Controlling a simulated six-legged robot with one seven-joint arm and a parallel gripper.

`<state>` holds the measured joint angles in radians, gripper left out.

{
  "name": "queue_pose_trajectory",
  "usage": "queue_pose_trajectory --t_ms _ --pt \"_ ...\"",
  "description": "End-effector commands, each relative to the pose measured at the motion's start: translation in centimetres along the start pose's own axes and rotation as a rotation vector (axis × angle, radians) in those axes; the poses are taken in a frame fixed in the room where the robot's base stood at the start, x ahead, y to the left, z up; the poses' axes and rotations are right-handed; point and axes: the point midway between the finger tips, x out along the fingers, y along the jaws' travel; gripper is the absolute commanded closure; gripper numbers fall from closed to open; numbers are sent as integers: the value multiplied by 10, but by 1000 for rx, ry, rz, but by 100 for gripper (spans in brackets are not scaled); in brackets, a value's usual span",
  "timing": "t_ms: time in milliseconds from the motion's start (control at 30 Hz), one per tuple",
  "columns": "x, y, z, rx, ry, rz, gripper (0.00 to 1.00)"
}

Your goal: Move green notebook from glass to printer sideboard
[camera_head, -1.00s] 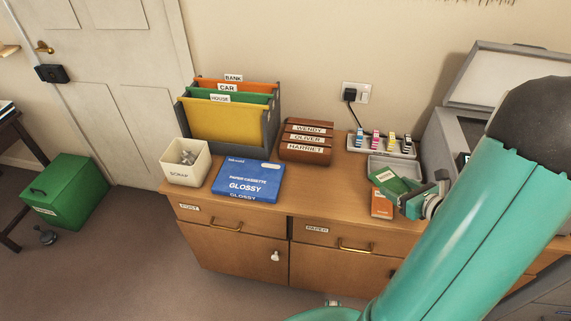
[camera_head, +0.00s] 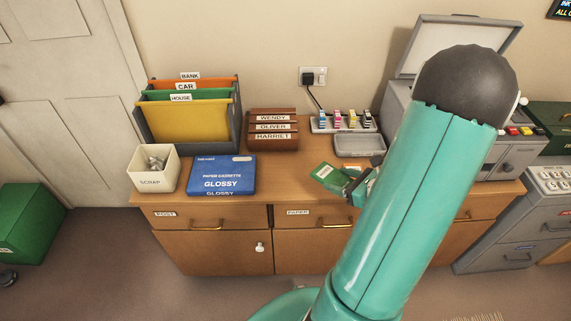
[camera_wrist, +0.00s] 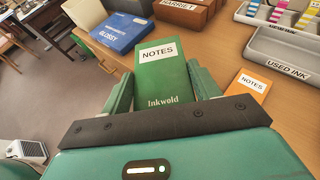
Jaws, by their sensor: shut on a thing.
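The green notebook (camera_wrist: 168,80), labelled NOTES and Inkwold, is between the fingers of my gripper (camera_wrist: 164,92) in the wrist view. My gripper is shut on it. In the head view the notebook (camera_head: 330,177) and my gripper (camera_head: 358,184) are over the front right part of the wooden printer sideboard (camera_head: 290,184). I cannot tell whether the notebook touches the top. My arm hides part of the sideboard. No glass shows in these views.
A blue paper box (camera_head: 221,175), a scrap bin (camera_head: 153,169) and a brown letter rack (camera_head: 273,131) stand left of the notebook. A grey used ink tray (camera_head: 360,146) is behind it. An orange notebook (camera_wrist: 247,85) lies close on its right. The printer (camera_head: 497,150) stands at the right.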

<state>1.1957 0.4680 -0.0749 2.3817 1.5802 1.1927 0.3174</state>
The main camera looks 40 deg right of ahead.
Motion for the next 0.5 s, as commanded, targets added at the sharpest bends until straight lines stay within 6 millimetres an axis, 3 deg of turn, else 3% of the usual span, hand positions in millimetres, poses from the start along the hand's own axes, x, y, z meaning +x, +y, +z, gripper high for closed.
queue_pose_trajectory --t_ms 333,500 --pt "81 -26 -5 2 -1 3 62" --pt "114 -32 -25 4 0 4 62"
